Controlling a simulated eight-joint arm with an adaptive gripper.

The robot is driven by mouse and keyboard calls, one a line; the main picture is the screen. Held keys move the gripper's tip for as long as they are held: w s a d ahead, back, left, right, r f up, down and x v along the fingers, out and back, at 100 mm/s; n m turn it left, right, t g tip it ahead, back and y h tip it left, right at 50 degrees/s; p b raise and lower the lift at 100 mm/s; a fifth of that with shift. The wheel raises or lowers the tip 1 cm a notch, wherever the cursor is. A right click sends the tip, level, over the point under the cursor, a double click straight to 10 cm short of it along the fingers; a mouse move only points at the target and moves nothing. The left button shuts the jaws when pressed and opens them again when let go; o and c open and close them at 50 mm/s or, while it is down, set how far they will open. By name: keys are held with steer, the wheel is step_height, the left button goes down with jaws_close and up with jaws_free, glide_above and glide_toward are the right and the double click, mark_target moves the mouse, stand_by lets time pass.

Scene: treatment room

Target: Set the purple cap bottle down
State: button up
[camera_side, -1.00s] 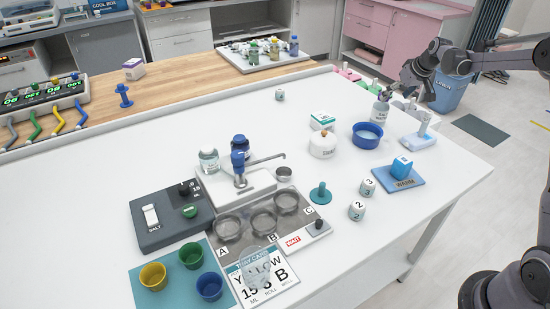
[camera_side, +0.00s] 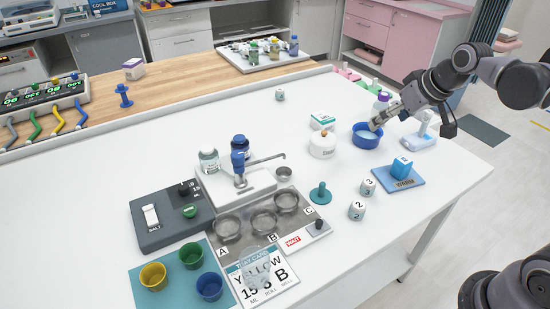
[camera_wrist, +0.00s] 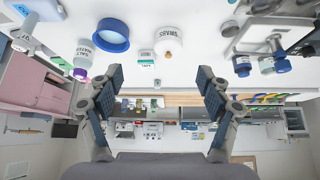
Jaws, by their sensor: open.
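The purple cap bottle (camera_side: 381,104) stands upright on the white table, just behind the blue bowl (camera_side: 367,135), partly hidden by my gripper and the bowl. In the wrist view the bottle (camera_wrist: 83,58) is at the upper left, its purple cap pointing down in the upside-down picture. My gripper (camera_side: 376,124) is open and empty, its fingers over the right side of the bowl and apart from the bottle. Its two spread fingers also show in the wrist view (camera_wrist: 160,76) with nothing between them.
A white jar (camera_side: 322,146) and a small box (camera_side: 322,120) stand left of the bowl. A white stand (camera_side: 420,140) is to its right, and a blue block on a mat (camera_side: 398,180) is in front.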

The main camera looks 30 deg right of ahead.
steer(key=s+a+f, duration=0.4)
steer(key=s+a, duration=0.2)
steer(key=s, duration=0.4)
steer(key=shift+f+n+t+y, duration=0.3)
steer(key=shift+f+n, duration=0.1)
stand_by(0.5)
